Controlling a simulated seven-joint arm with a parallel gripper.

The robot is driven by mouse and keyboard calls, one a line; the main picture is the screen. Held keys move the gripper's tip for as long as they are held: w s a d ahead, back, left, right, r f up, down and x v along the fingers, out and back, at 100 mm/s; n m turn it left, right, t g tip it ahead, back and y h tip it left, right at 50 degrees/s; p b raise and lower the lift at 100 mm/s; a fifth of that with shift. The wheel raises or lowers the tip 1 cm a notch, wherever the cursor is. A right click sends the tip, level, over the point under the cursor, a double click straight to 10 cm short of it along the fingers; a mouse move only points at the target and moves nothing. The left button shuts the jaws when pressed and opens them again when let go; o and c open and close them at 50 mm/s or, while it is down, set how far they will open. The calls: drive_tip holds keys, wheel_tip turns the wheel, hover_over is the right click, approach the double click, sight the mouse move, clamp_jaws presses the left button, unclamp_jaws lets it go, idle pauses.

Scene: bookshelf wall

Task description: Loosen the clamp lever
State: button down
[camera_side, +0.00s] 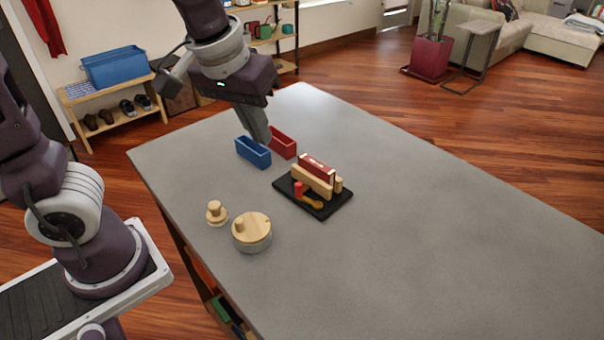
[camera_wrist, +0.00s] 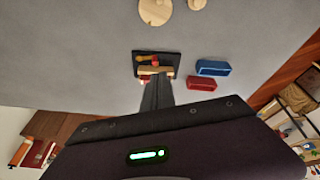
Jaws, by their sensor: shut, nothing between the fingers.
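The clamp stands on a black base plate (camera_side: 337,204) on the grey table. It has wooden jaws (camera_side: 311,181) with a red block (camera_side: 318,167) beside them. A lever with an amber-brown handle (camera_side: 312,203) and a red knob (camera_side: 298,190) is at its front. In the wrist view the lever (camera_wrist: 141,58) shows on the base plate's far side. My gripper (camera_side: 264,139) is shut and empty, above the table near the blue and red bins, left of and behind the clamp. In the wrist view my fingers (camera_wrist: 158,84) partly cover the red block.
A blue bin (camera_side: 253,152) and a red bin (camera_side: 283,143) stand behind and left of the clamp. A round wooden-topped drum (camera_side: 252,232) and a small wooden knob piece (camera_side: 216,213) stand at front left. The table's right side is clear.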

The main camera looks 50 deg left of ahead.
drive_tip(key=w+d+f+n+y, duration=0.1)
drive_tip(key=w+f, duration=0.3)
drive_tip(key=w, duration=0.2)
drive_tip(key=shift+w+d+f+n, duration=0.2)
drive_tip(key=shift+f+n, duration=0.1)
drive_tip(key=shift+n, duration=0.1)
drive_tip(key=shift+s, duration=0.1)
drive_tip(key=x, duration=1)
drive_tip(key=shift+s+a, duration=0.15)
drive_tip(key=shift+a, duration=0.05)
drive_tip(key=shift+s+g, duration=0.1)
drive_tip(key=shift+g, duration=0.2)
